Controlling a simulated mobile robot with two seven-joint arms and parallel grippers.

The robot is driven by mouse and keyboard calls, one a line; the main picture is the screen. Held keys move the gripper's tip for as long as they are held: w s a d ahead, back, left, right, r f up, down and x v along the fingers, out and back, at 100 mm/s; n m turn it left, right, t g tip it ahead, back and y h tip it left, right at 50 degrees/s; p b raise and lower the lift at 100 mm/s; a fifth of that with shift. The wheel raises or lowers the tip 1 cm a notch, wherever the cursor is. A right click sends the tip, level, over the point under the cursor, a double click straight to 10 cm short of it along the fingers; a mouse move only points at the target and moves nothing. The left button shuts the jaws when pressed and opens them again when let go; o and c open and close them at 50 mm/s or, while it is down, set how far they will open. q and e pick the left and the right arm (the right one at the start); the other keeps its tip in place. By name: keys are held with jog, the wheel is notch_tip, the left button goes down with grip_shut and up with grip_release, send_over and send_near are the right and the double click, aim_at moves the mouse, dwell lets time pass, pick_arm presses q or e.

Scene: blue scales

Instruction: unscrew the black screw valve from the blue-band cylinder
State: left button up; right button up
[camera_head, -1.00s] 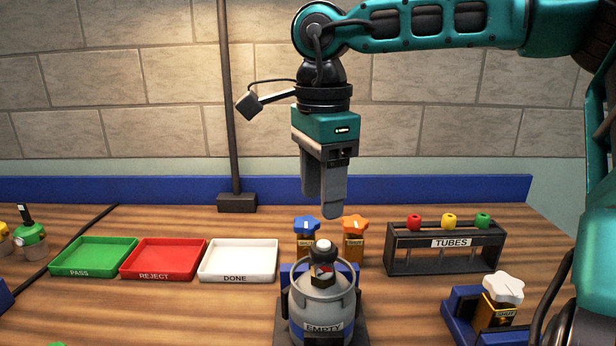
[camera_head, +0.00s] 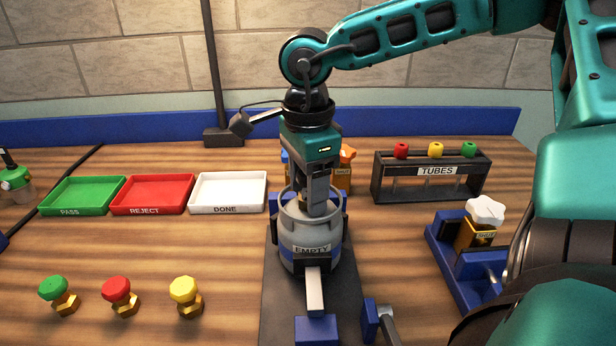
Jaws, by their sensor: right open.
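The grey cylinder (camera_head: 298,232), labelled EMPTY, stands upright in a blue and black clamp fixture on a dark base plate (camera_head: 278,318). My left gripper is not in view.
Green PASS (camera_head: 82,211), red REJECT (camera_head: 150,209) and white DONE (camera_head: 228,208) trays lie left. A TUBES rack (camera_head: 376,180) and a white-knobbed valve (camera_head: 485,210) in a blue holder stand right. Green (camera_head: 53,287), red (camera_head: 116,289) and yellow (camera_head: 184,289) knobs stand at front left.

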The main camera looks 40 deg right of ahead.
jog(key=shift+c, duration=0.4)
jog(key=c, duration=0.8)
jog(key=shift+o, duration=0.2)
jog(key=n+b, duration=0.1)
jog(key=n, duration=0.4)
jog(key=shift+n, duration=0.3)
jog(key=n, duration=0.5)
jog(key=shift+r, duration=0.1)
jog(key=n, duration=0.5)
jog(key=shift+r, duration=0.1)
jog(key=n, duration=0.4)
jog(key=shift+n, duration=0.3)
